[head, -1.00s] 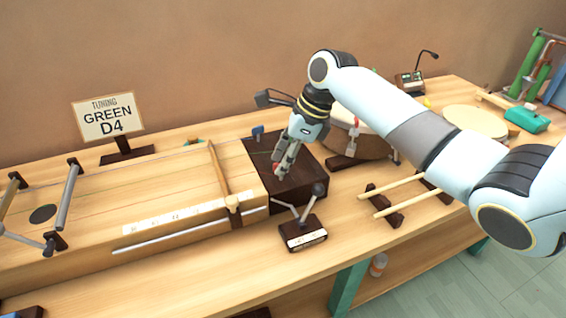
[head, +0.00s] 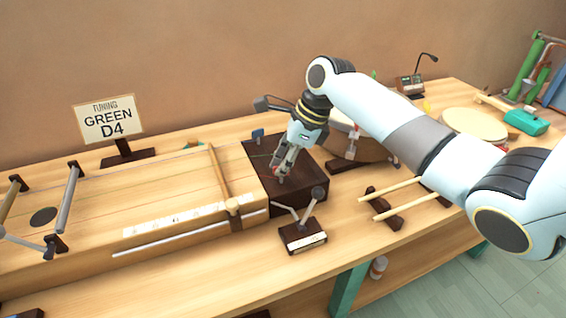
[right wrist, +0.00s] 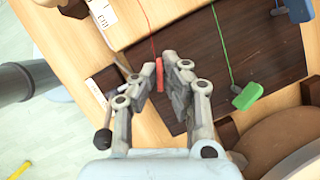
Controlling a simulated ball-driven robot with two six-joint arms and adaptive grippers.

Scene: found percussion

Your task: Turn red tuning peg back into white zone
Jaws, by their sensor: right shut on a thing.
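The red tuning peg (right wrist: 160,75) stands on the dark block (head: 308,195) at the right end of the long wooden string instrument (head: 150,205). A thin red string runs to it in the right wrist view. My right gripper (head: 280,174) is over this block, and its fingers (right wrist: 165,70) are shut on the red peg. In the head view the fingers mostly hide the peg. A green peg (right wrist: 247,97) is beside it on the block, and a blue peg (head: 258,134) is at the block's far edge. I cannot make out a white zone. My left gripper is not in view.
A small dark stand (head: 302,236) with grey rods and a dark ball is just in front of the block. A drum (head: 350,146) and two pale sticks (head: 392,192) are to the right. A sign (head: 108,118) reading "TUNING GREEN D4" stands behind.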

